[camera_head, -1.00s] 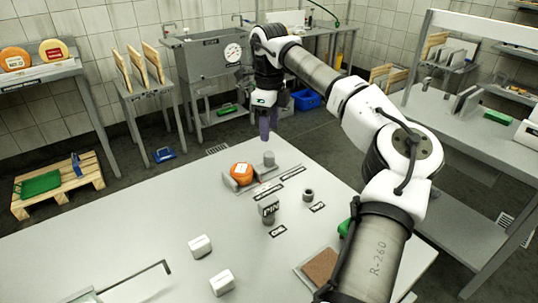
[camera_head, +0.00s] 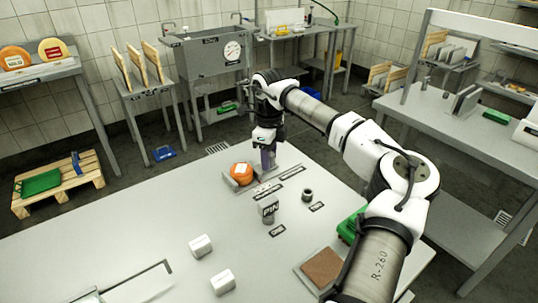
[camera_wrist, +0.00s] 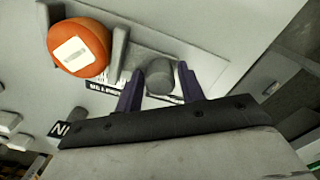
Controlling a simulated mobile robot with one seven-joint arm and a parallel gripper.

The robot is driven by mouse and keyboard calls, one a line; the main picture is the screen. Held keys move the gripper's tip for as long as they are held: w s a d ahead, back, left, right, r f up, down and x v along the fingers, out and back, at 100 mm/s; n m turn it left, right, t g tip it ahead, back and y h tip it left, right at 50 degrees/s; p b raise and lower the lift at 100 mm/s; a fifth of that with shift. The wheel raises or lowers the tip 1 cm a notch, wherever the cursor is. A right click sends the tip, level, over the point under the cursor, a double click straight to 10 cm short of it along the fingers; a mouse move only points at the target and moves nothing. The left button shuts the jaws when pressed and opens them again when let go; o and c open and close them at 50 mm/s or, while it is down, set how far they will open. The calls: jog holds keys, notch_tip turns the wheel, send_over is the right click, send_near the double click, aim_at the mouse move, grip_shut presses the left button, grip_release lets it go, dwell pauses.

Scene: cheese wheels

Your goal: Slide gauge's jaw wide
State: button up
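The gauge (camera_head: 231,184) is a low grey fixture on the table, with an orange cheese wheel (camera_head: 241,174) against its upright plate. The wheel, with a white label, also shows in the wrist view (camera_wrist: 80,48). The jaw's grey round knob (camera_wrist: 159,78) stands just right of the plate (camera_wrist: 118,52). My gripper (camera_head: 268,163) points down at the knob, its purple fingers open, one on each side of it in the wrist view (camera_wrist: 160,80). I cannot tell whether they touch it. In the head view the fingers mostly hide the knob.
A grey cylinder marked PIN (camera_head: 268,207) and a small dark ring (camera_head: 308,195) stand in front, with labels beside them. Two white blocks (camera_head: 201,246) lie nearer. A brown pad (camera_head: 322,268) and a green object (camera_head: 350,225) are at right.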

grip_shut()
jog(key=shift+w+d+r+p, duration=0.1)
jog(key=shift+w+d+p, duration=0.15)
jog(key=shift+w+d, duration=0.3)
jog(key=shift+w+d+p, duration=0.2)
jog(key=shift+w+d, duration=0.1)
jog(key=shift+d, duration=0.3)
jog(key=shift+o, duration=1.5)
grip_release()
jog(key=shift+d, duration=0.1)
notch_tip(320, 180, up, 14)
jog(key=b, duration=0.1)
